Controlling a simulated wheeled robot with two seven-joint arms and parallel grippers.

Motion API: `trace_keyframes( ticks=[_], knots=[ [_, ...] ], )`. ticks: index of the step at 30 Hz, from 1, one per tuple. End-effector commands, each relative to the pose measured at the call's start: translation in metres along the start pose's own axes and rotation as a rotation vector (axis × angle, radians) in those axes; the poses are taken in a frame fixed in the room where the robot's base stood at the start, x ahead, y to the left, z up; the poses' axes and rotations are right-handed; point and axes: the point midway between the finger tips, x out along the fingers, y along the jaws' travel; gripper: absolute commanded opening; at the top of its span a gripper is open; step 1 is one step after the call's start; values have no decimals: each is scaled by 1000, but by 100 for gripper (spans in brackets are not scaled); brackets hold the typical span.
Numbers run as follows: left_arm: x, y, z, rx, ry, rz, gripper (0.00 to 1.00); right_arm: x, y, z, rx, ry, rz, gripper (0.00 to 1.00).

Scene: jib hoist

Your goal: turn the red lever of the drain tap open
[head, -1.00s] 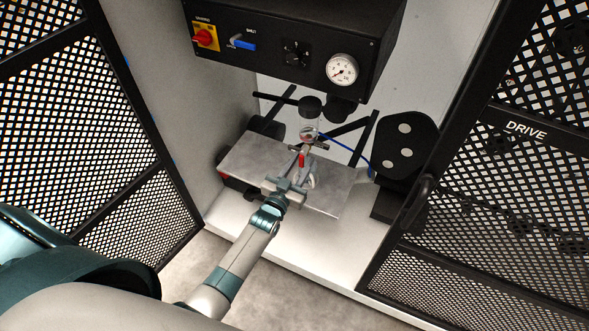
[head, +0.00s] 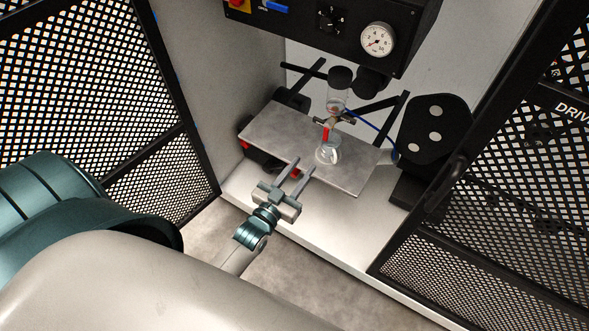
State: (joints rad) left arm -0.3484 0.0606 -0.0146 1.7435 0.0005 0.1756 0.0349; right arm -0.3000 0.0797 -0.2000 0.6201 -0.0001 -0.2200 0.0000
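The red lever (head: 326,133) hangs roughly downward from the drain tap (head: 332,121), under a clear bowl (head: 337,99) with a dark cap. A clear glass cup (head: 328,153) stands on the metal shelf below the tap. My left gripper (head: 304,164) is open, its two fingers apart with nothing between them. It is in front of and to the left of the cup, over the shelf's front edge, and clear of the lever. My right gripper is not in view.
The metal shelf (head: 280,130) is mostly bare. A black control box (head: 335,35) with a pressure gauge (head: 377,40) overhangs the back. A black bracket (head: 433,130) stands at right, with a blue hose (head: 377,133) beside it. Mesh doors (head: 90,90) flank both sides.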

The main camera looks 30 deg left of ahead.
Motion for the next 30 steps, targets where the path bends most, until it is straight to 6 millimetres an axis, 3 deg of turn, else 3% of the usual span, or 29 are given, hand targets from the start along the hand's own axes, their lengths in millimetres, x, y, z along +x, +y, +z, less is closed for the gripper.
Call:
trace_keyframes(
  ticks=[3, 9, 30],
  knots=[
    [-17, 0, 2, 0, -1, 0, 31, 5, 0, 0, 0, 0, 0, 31],
    [-30, 0, 0, 0, -1, 0, 31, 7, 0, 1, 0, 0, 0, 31],
    [-31, 0, 3, 0, -7, 0, 31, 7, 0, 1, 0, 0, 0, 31]
  ],
)
